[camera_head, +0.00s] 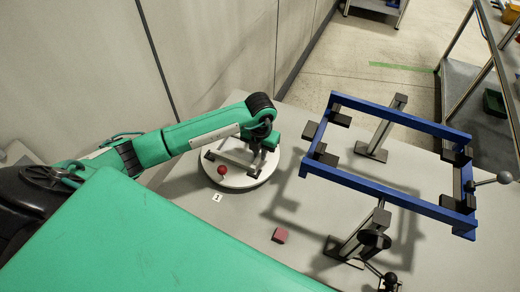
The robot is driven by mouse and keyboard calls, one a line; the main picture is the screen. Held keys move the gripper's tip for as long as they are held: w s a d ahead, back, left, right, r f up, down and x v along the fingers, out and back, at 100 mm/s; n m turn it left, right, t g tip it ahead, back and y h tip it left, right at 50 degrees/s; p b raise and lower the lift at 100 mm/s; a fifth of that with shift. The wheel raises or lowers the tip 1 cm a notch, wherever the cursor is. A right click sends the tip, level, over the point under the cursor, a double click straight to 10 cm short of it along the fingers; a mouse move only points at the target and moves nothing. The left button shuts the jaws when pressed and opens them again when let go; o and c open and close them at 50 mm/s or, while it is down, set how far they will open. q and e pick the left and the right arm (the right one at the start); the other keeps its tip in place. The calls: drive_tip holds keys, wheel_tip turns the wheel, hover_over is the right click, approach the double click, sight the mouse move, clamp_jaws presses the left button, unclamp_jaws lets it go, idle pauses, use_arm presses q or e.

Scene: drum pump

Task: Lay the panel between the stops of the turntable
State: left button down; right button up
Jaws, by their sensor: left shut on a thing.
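The round white turntable (231,181) lies on the grey table, left of the blue frame. Small dark blocks, apparently its stops (209,155), sit on the disc, and a red ball knob (222,170) shows at its front. A light grey piece, apparently the panel (236,154), is over the disc among these blocks. My left gripper (260,155) points down over the right part of the turntable and is shut on this piece. The fingertips are small and partly hidden, so whether the panel touches the disc I cannot tell. My right gripper is not in view.
A blue rectangular frame (390,193) with dark clamp blocks stands raised on posts to the right. A label marked 1 (217,197) is near the turntable. A wall (210,50) rises close behind.

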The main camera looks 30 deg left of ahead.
use_arm(q)
drive_tip(key=c, duration=1.4)
unclamp_jaws()
drive_tip(key=shift+r, duration=0.1)
drive_tip(key=shift+r+b, duration=0.25)
drive_tip(key=shift+b, duration=0.1)
wheel_tip(320, 180, up, 11)
drive_tip(key=b, duration=0.3)
drive_tip(key=shift+r+b, duration=0.2)
drive_tip(key=shift+b, duration=0.1)
